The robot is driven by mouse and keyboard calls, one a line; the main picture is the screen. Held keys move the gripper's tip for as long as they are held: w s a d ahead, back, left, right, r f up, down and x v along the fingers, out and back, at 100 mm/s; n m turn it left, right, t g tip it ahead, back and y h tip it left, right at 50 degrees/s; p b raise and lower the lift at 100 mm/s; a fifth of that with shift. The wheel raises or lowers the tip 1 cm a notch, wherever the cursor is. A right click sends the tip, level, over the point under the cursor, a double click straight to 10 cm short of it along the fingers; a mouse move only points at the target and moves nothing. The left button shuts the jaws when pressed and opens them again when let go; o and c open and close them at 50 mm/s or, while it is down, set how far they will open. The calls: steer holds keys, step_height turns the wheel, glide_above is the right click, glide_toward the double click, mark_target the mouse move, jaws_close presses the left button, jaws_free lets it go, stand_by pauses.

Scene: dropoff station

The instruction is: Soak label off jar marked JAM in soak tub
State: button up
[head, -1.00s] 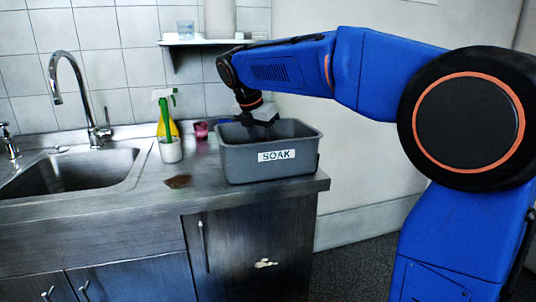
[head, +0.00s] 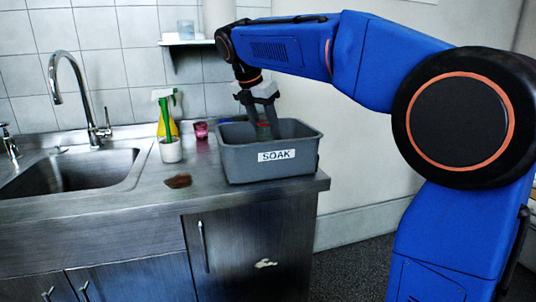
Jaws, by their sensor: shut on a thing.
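The grey soak tub (head: 232,158), labelled SOAK, stands on the right end of the steel counter. My gripper (head: 264,112) points down over the tub, with its fingers reaching to the tub's opening. It is shut on a jar (head: 264,130) of which a reddish and greenish part shows between the fingers. The jar's lower part is hidden behind the tub's front wall. I cannot read any mark on the jar, and cannot tell whether it touches the tub's floor or any water.
A sink (head: 75,170) with a tap (head: 75,85) is at the left. A white cup with a green brush (head: 170,150), a yellow spray bottle (head: 173,127) and a pink glass (head: 200,130) stand left of the tub. A brown stain (head: 178,181) lies in front.

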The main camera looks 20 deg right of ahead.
step_height(320, 180, up, 9)
steer(key=shift+f, duration=0.15)
stand_by(0.9)
stand_by(2.0)
step_height(320, 180, up, 4)
steer(key=shift+f, duration=0.1)
stand_by(0.5)
stand_by(0.4)
